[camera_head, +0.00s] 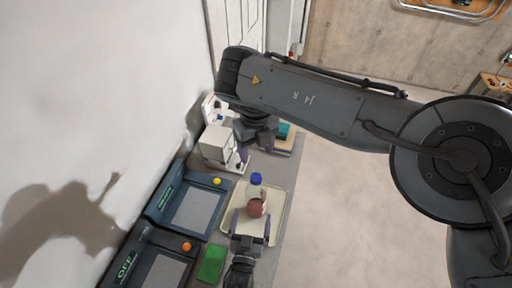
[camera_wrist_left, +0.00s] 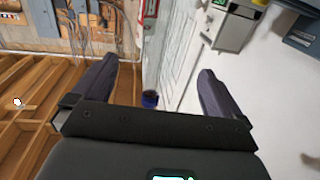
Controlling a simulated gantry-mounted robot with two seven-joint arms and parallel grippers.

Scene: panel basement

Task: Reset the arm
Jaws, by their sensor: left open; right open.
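My left gripper (camera_head: 250,226) is low in the head view, over the near edge of a cream tray (camera_head: 273,204). Its two fingers are spread apart with nothing held between them, and they also show open in the left wrist view (camera_wrist_left: 157,88). My right arm (camera_head: 315,100) reaches across the head view from the right edge. My right gripper (camera_head: 256,143) hangs below its end, beside a white machine, partly hidden by the arm; a finger shows and no held object is visible.
A bottle with a blue cap (camera_head: 256,180) and a dark red round thing (camera_head: 257,208) are on the tray, just beyond my left fingers. A green pad (camera_head: 212,263), two screen consoles (camera_head: 196,208) and the white machine (camera_head: 217,146) line the wall side. Open floor lies right.

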